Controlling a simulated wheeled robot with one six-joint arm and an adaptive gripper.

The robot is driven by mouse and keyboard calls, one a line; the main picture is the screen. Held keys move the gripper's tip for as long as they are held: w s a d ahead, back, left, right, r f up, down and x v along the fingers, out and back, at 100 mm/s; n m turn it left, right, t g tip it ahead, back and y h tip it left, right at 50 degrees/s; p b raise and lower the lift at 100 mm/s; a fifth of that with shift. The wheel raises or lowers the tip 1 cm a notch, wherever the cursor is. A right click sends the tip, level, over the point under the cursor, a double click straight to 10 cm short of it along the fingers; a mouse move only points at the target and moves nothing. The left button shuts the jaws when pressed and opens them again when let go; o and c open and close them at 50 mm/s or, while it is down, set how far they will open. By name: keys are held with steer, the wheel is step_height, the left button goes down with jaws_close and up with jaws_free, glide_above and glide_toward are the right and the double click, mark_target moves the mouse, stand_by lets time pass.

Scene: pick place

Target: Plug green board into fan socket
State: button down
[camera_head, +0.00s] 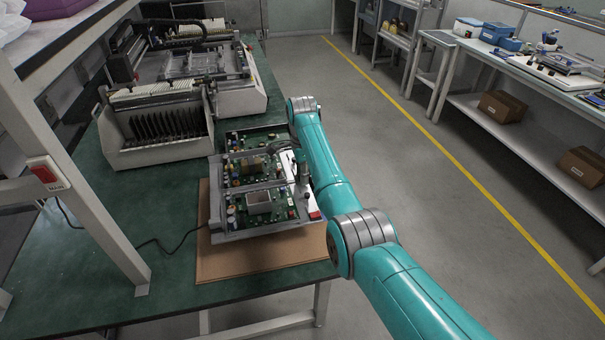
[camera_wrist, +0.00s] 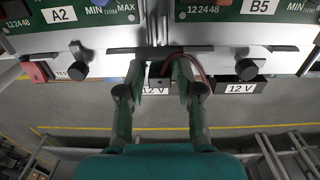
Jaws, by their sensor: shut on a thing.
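In the wrist view my gripper (camera_wrist: 162,76) has its two fingers on either side of a dark block with a "12 V" label (camera_wrist: 153,91), and it is shut on it. Red and dark wires (camera_wrist: 198,68) run by the right finger. Green boards lie ahead: one labelled A2 (camera_wrist: 92,22), one labelled B5 (camera_wrist: 285,12). In the head view green boards (camera_head: 283,209) sit in a metal frame, with my gripper at its right side, mostly hidden by my arm. I cannot make out which part is the fan socket.
A second 12 V block (camera_wrist: 245,86) and black knobs (camera_wrist: 76,70) line the frame's edge. The frame rests on a brown mat (camera_head: 270,254) on a green bench (camera_head: 175,200). Machines (camera_head: 165,145) stand behind. Open floor lies to the right.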

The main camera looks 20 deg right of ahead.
steer(key=shift+s+f, duration=0.15)
steer(key=shift+f, duration=0.35)
stand_by(1.2)
steer(key=c, duration=0.7)
jaws_free()
steer(key=shift+o, duration=0.6)
steer(key=o, duration=0.6)
steer(key=shift+r, duration=0.1)
steer(key=shift+r, duration=0.1)
steer(key=shift+r, duration=4)
